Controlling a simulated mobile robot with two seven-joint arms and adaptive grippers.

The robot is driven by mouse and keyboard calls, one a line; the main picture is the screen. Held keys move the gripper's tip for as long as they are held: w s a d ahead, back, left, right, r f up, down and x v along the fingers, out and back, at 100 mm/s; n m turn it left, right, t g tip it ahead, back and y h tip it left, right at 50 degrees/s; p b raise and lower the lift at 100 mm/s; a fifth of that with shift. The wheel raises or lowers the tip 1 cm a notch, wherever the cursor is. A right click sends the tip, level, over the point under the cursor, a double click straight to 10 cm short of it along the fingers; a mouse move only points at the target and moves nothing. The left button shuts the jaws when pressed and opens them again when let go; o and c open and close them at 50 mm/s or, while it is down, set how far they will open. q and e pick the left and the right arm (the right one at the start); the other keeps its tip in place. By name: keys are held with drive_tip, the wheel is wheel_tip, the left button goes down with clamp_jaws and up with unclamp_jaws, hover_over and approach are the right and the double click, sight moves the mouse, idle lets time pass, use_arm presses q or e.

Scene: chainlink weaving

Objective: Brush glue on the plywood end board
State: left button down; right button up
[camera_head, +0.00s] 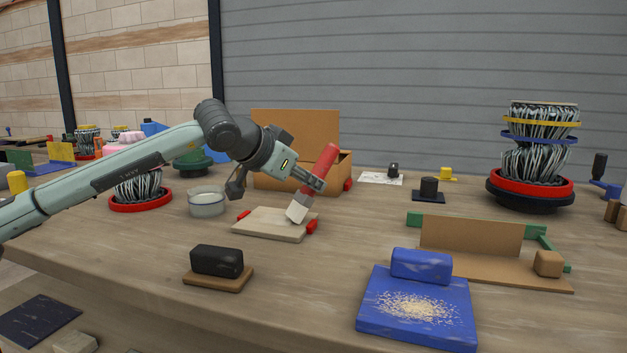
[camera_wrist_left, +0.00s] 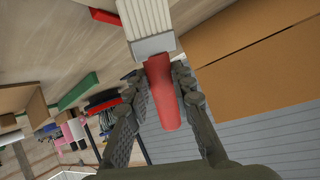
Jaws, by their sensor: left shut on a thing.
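The plywood end board (camera_head: 268,226) lies flat on the workbench, with red clamps or pads (camera_head: 311,227) at its sides. My left gripper (camera_head: 312,181) is shut on the red handle of a brush (camera_head: 322,164), tilted, with its pale bristle block (camera_head: 298,208) pointing down over the board's right part. I cannot tell whether the bristles touch the board. In the left wrist view the red handle (camera_wrist_left: 162,92) sits between the two fingers. A clear round pot (camera_head: 207,204), perhaps the glue pot, stands left of the board. My right gripper is not in view.
An open cardboard box (camera_head: 268,182) stands right behind the board. A black block on a wooden base (camera_head: 217,262) is in front. A blue mat with shavings (camera_head: 372,316) lies front right, near a cardboard jig (camera_head: 470,237). Wire bundles (camera_head: 538,150) stand at the far right.

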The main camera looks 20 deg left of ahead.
use_arm(q)
drive_tip(key=shift+a, duration=2.75)
drive_tip(key=shift+w+a+r+p, duration=0.1)
drive_tip(key=shift+a+p, duration=0.25)
drive_tip(key=shift+p, duration=0.3)
drive_tip(key=shift+a+p, duration=0.35)
drive_tip(key=shift+a+r+p, duration=0.1)
drive_tip(key=shift+a+p, duration=0.2)
drive_tip(key=shift+p, duration=0.3)
drive_tip(key=shift+a+f+p, duration=0.2)
drive_tip(key=shift+a+p, duration=0.2)
drive_tip(key=shift+d, duration=0.1)
